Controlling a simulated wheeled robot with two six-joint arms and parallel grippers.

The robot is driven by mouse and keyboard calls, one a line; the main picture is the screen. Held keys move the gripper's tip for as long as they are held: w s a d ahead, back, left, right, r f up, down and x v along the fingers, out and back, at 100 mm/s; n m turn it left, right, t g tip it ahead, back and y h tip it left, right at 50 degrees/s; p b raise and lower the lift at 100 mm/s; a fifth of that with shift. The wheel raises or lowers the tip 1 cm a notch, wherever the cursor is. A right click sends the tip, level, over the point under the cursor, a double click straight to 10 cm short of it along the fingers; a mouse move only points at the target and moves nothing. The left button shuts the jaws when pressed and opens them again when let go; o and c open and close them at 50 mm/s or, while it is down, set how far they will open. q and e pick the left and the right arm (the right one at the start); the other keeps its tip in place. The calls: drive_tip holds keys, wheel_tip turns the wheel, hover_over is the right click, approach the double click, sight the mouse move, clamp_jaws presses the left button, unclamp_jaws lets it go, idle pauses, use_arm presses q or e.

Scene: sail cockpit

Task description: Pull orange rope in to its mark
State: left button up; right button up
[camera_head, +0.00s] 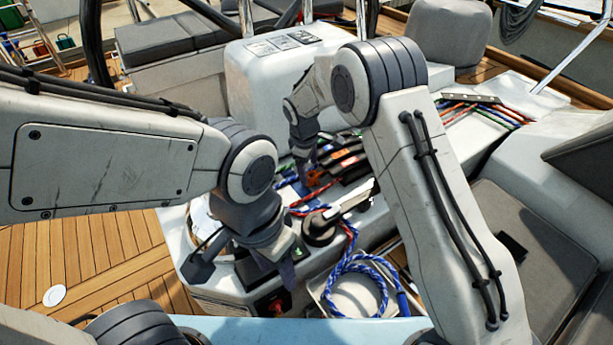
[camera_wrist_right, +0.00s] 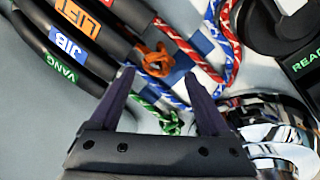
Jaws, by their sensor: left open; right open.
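The orange rope shows as an orange knotted end (camera_wrist_right: 156,60) in the right wrist view, where it comes out by the black clutch lever labelled LIFT (camera_wrist_right: 88,20). It is a small orange patch (camera_head: 316,179) in the head view. No mark can be made out on it. My right gripper (camera_wrist_right: 159,76) is open, with its two fingertips just short of the orange knot and on either side of it; nothing is clearly held. In the head view the right gripper (camera_head: 306,178) is over the clutches. My left gripper (camera_head: 286,272) is open, lower down, near the cockpit's front edge.
Red-white (camera_wrist_right: 185,45), blue-white (camera_wrist_right: 213,30) and green (camera_wrist_right: 168,122) ropes lie close by. A winch with a handle (camera_head: 350,203) stands beside the clutches (camera_head: 350,160). A blue rope coil (camera_head: 378,272) lies in a tray. Chrome metal (camera_wrist_right: 275,140) is right of my right gripper.

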sight(309, 177)
drive_tip(key=shift+w+d+f, duration=0.1)
drive_tip(key=shift+w+f, duration=0.15)
drive_tip(key=shift+f, duration=0.95)
drive_tip(key=shift+w+d+f, duration=0.1)
drive_tip(key=shift+w+f, duration=0.1)
drive_tip(key=shift+f, duration=0.95)
clamp_jaws()
drive_tip(key=shift+s+a, duration=0.1)
